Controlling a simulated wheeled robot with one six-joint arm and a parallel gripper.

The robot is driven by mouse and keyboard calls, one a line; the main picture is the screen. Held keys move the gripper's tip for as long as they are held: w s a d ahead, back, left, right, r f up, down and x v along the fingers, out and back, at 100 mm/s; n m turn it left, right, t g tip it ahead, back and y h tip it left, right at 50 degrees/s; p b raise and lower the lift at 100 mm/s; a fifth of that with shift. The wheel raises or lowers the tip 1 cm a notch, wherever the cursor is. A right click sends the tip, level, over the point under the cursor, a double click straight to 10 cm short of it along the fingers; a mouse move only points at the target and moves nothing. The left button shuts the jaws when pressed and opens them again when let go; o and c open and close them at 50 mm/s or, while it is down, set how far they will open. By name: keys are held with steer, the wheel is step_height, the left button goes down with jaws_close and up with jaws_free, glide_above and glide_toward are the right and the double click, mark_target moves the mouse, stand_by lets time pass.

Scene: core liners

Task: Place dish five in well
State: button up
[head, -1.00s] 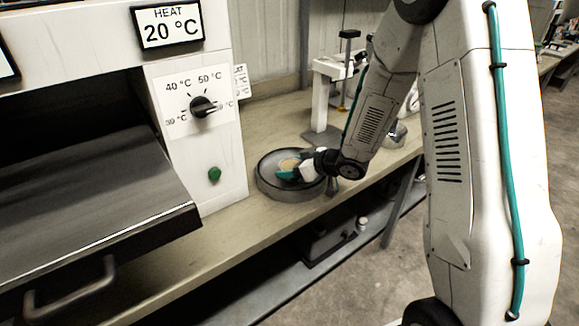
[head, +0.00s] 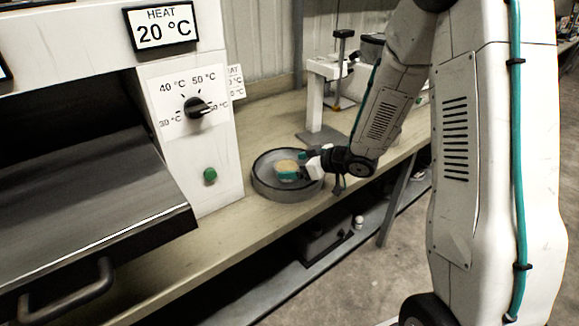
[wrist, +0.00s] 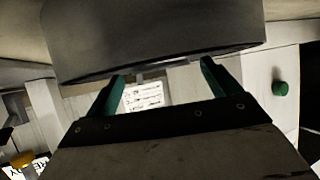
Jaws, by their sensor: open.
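A round grey tub (head: 272,189) with a low wall stands on the bench beside the white heater cabinet. A pale tan disc (head: 287,166), perhaps the dish, shows inside it; I cannot read any number on it. My gripper (head: 290,174) has teal fingers and is at the tub's right side, its tips over the tub beside the disc. In the wrist view my gripper (wrist: 162,70) is open, with nothing seen held between its fingers. A grey curved wall (wrist: 150,45), apparently the tub's, fills the top there. I cannot make out a separate well.
The heater cabinet with a dial (head: 197,107) and green button (head: 210,176) stands left of the tub. Its dark drawer-like front (head: 90,210) juts out. A white stand (head: 315,98) is behind the tub. The bench's front edge lies close to the tub.

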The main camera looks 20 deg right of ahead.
steer(key=v, duration=0.8)
steer(key=shift+s+d, duration=0.1)
steer(key=shift+s, duration=0.05)
steer(key=shift+d+r, duration=0.15)
steer(key=shift+r, duration=0.1)
steer(key=s+d+r+m+h, duration=0.5)
steer(key=d+r+h, duration=0.1)
steer(key=r+h, duration=0.45)
steer(key=s+a+r+m+g+y, duration=0.1)
steer(key=s+a+g, duration=0.3)
steer(key=s, duration=0.8)
steer(key=s+a+r+m+g+y, duration=0.1)
steer(key=s+a+r+g+y, duration=0.1)
steer(key=s, duration=1.1)
steer(key=a+r+g, duration=0.1)
steer(key=a+g, duration=0.1)
steer(key=a, duration=0.1)
steer(key=shift+a+r+m, duration=0.25)
steer(key=shift+m, duration=0.05)
steer(key=shift+d, duration=0.1)
